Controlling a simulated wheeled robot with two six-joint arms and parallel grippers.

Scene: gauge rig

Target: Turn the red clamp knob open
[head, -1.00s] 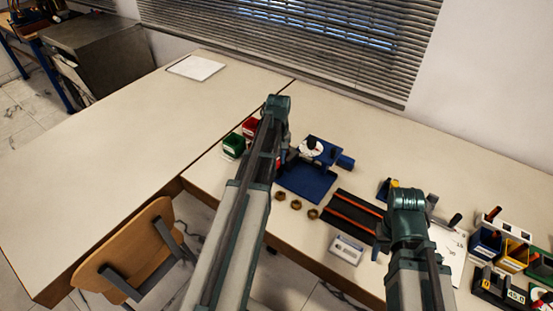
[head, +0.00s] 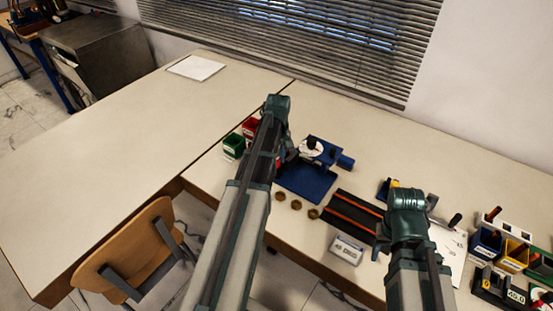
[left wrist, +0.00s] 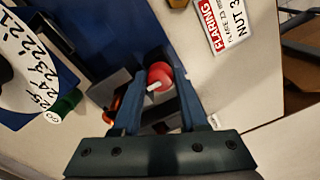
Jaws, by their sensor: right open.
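The red clamp knob (left wrist: 160,75) shows in the left wrist view as a round red knob with a small white mark. It lies between the fingertips of my left gripper (left wrist: 159,78). One finger stands on each side, very close to it; whether they press on it I cannot tell. In the head view my left gripper (head: 288,155) is at the left side of the blue fixture (head: 306,184), and my arm hides the knob there. My right gripper (head: 380,250) is open, low over the table near the dark strip with orange lines.
A white dial (head: 318,147) stands on the fixture. Several brass nuts (head: 296,205) lie before it. Red and green bins (head: 233,146) stand left of it. A white box (head: 347,249) sits by the front edge. Bins (head: 485,243) crowd the right. The left table is mostly clear.

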